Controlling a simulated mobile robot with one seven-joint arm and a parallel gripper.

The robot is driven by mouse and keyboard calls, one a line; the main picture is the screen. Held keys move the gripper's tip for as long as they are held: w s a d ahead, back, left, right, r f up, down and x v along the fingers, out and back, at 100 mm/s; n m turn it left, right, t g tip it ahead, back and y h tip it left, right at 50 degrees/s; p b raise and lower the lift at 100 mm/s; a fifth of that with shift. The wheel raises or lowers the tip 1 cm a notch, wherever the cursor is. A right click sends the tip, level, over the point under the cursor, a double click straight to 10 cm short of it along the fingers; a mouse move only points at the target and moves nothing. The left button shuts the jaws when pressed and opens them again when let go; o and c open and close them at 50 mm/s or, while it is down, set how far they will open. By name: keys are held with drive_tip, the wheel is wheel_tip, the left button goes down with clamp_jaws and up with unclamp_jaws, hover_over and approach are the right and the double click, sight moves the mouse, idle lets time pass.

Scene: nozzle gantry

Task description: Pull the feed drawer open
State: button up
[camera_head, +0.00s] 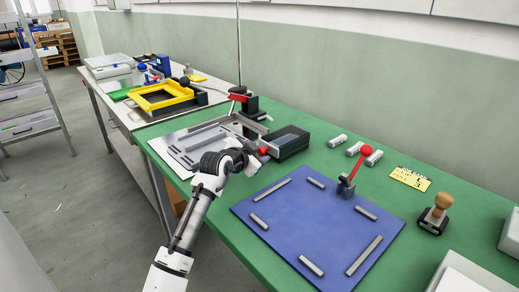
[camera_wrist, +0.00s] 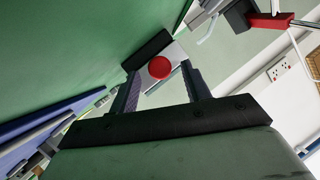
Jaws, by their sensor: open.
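A dark box (camera_head: 290,142) stands on the green table, and I take it to hold the feed drawer. A red knob (camera_head: 263,151) shows at its near left end, facing my gripper (camera_head: 254,152). In the wrist view the round red knob (camera_wrist: 160,67) sits in front of a light grey face, between the two fingers of my gripper (camera_wrist: 160,75) as seen from there. The fingers are apart. I cannot tell whether they touch the knob. The dark box (camera_wrist: 149,46) is partly visible behind the knob. No gap at the drawer can be made out.
A grey plate with a frame (camera_head: 190,145) lies left of my gripper. A blue mat (camera_head: 310,225) with grey bars and a red-knobbed lever (camera_head: 352,172) is at the right. Small grey blocks (camera_head: 338,140) lie behind. A yellow frame (camera_head: 162,97) is on the farther table.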

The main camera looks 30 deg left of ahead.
drive_tip(key=shift+x, duration=0.85)
drive_tip(key=shift+c, duration=0.3)
clamp_jaws()
